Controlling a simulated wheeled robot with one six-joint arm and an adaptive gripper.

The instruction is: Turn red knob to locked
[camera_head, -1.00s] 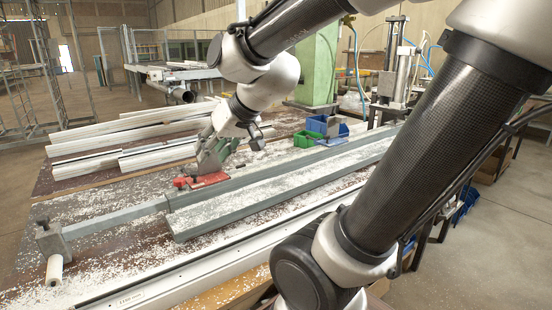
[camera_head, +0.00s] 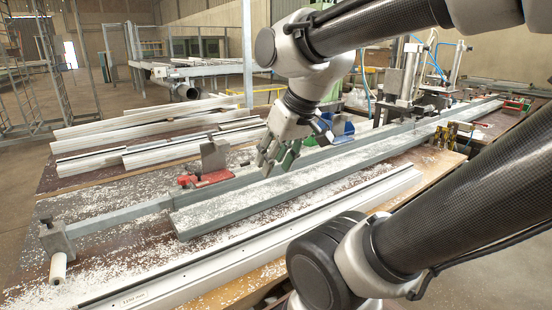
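A red clamp piece with a red knob (camera_head: 187,181) at its left end sits on the grey rail in the middle left of the head view. An upright grey plate (camera_head: 214,156) stands at the clamp. The knob is small here and its locked or unlocked marking cannot be read. My gripper (camera_head: 275,168) hangs to the right of the red clamp, above the grey profile, apart from the knob. Its grey and green fingers point down and appear spread, with nothing seen between them.
A long grey profile (camera_head: 205,222) covered in white shavings lies along the bench. A white profile (camera_head: 250,249) lies in front, and more white profiles (camera_head: 150,120) lie behind. Blue bins (camera_head: 342,128) and a machine (camera_head: 408,75) stand toward the back right.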

